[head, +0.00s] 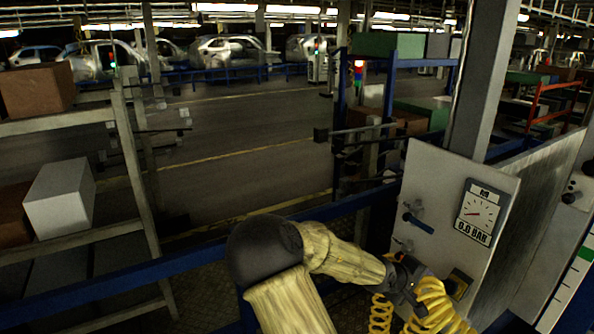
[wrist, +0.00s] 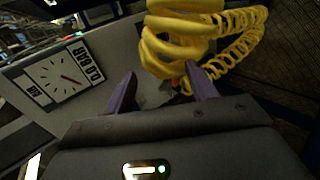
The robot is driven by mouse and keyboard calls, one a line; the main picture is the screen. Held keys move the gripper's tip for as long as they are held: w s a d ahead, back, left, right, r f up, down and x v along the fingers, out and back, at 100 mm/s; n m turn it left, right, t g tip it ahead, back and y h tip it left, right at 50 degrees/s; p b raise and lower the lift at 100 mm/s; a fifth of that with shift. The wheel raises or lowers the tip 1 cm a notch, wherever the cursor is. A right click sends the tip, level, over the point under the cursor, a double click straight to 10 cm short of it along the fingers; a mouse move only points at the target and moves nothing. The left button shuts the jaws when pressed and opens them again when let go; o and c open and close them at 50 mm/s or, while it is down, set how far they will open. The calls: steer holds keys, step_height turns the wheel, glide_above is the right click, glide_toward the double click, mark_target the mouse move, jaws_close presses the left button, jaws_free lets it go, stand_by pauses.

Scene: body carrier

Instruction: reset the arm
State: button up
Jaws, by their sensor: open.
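My arm, in a yellowish sleeve, reaches from the bottom middle of the head view toward a grey panel (head: 432,205) at the right. My gripper (head: 412,290) is at the panel's lower left, partly hidden by yellow coiled hose (head: 432,305). In the wrist view my gripper (wrist: 160,84) shows two dark purple fingers spread apart, with nothing clearly held between them. The yellow coils (wrist: 180,40) are just beyond the fingertips; I cannot tell whether they touch.
The panel carries a gauge (head: 479,212) reading 0.0 BAR and a dark lever (head: 418,223). A blue rail (head: 130,275) crosses in front. A shelf with a white box (head: 60,195) stands left. A grey post (head: 487,75) rises behind the panel. The aisle floor beyond is clear.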

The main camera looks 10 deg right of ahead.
steer(key=s+a+f+m+g+y+b, duration=0.1)
steer(key=s+a+f+m+y+b, duration=0.15)
steer(key=s+a+f+y, duration=0.5)
steer(key=s+a+r+m+y+b, duration=0.1)
steer(key=s+a, duration=0.3)
steer(key=a, duration=0.3)
steer(key=s+a+r+m+y+b, duration=0.1)
steer(key=s+a, duration=0.3)
steer(key=a, duration=0.4)
steer(key=shift+a+r+g, duration=0.3)
steer(key=shift+r, duration=0.3)
steer(key=shift+s+y, duration=0.1)
steer(key=shift+y, duration=0.15)
steer(key=shift+c, duration=0.3)
